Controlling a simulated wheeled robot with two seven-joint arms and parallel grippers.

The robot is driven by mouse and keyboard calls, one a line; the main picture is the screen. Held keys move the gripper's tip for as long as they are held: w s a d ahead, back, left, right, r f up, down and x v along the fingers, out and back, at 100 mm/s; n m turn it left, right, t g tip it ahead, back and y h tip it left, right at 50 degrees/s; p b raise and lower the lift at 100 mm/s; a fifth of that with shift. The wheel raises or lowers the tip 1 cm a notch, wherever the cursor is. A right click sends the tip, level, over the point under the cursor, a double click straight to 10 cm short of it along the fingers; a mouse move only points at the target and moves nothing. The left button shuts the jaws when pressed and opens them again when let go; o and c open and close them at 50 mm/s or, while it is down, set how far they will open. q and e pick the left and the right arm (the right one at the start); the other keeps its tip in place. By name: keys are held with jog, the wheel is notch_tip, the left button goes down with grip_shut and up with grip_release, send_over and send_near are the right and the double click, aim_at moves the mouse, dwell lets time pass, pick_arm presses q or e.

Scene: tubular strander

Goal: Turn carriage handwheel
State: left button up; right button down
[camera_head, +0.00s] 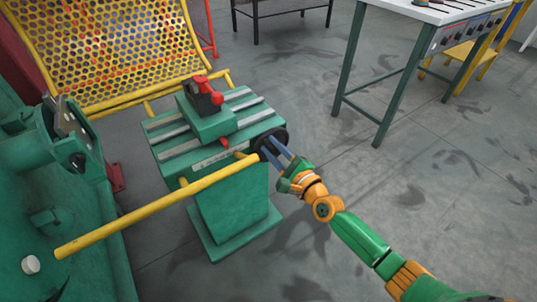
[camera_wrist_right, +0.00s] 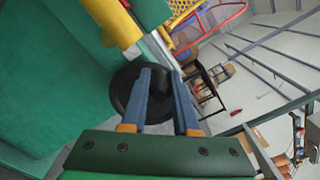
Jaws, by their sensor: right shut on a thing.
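The carriage handwheel (camera_head: 270,143) is a black wheel on the right end of the green carriage stand (camera_head: 232,200). My right gripper (camera_head: 274,152) reaches it from the lower right, and its blue-grey fingers are at the wheel's rim. In the right wrist view the dark handwheel (camera_wrist_right: 124,88) shows behind and left of the fingers, and the right gripper (camera_wrist_right: 162,80) is shut on its rim. The fingers hide part of the wheel. My left gripper is not in view.
A yellow rail (camera_head: 150,215) runs in front of the stand. A yellow perforated guard (camera_head: 110,50) stands behind, and green machinery (camera_head: 60,240) fills the left. A white-topped table (camera_head: 430,12) stands at the upper right. The grey floor between is clear.

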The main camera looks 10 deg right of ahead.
aim_at(273, 133)
jog(key=shift+w+d+m, duration=0.1)
jog(key=shift+d+m, duration=0.15)
jog(key=shift+m, duration=0.25)
jog(key=shift+d+r+m, duration=0.15)
jog(key=shift+m, duration=0.25)
jog(key=m, duration=0.1)
jog(key=d+m, duration=0.1)
jog(key=m+b, duration=0.1)
jog(key=shift+w+d+r, duration=0.15)
jog(key=shift+w+r, duration=0.1)
jog(key=shift+w, duration=0.05)
jog(key=shift+d+m, duration=0.2)
jog(key=shift+m, duration=0.2)
jog(key=shift+w+d+m, duration=0.1)
jog(key=shift+d+m, duration=0.05)
jog(key=shift+m, duration=0.15)
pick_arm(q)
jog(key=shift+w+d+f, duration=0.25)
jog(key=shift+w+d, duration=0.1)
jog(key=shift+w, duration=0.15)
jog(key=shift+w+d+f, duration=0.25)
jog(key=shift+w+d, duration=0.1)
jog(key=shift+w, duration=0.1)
